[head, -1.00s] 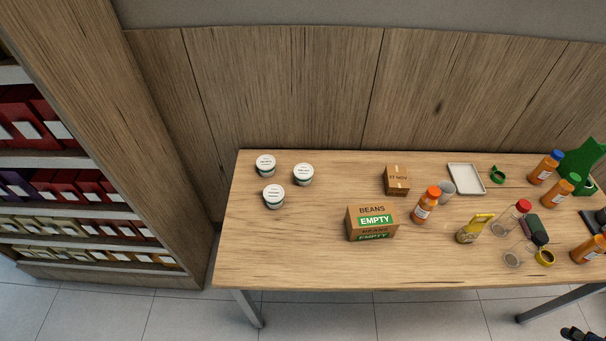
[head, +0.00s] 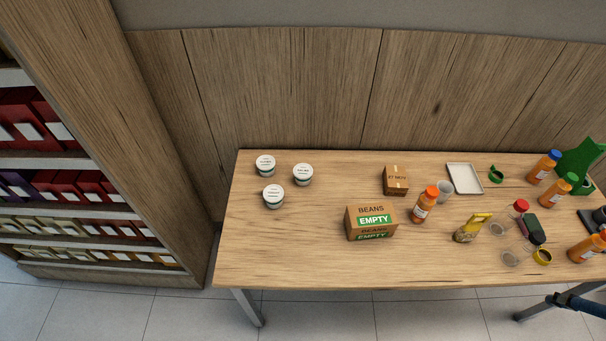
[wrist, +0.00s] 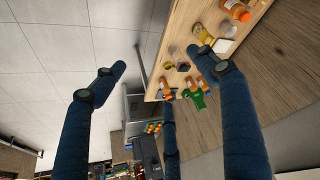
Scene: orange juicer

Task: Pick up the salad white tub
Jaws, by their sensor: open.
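Three white tubs with dark lids' rims and white labelled tops stand at the left end of the table in the head view: a back left tub (head: 265,165), a back right tub (head: 302,174) and a front tub (head: 273,196). Their labels are too small to read, so I cannot tell which is the salad tub. My gripper (wrist: 157,60) is open and empty in the wrist view, its dark blue fingers spread wide. Part of my arm (head: 580,303) shows at the lower right of the head view, far from the tubs. No tub shows in the wrist view.
The wooden table (head: 300,262) has a beans box (head: 371,223), a smaller carton (head: 396,180), an orange bottle (head: 424,206), a white tray (head: 464,178) and several bottles and jars to the right. A shelf unit (head: 150,190) stands left. The table around the tubs is clear.

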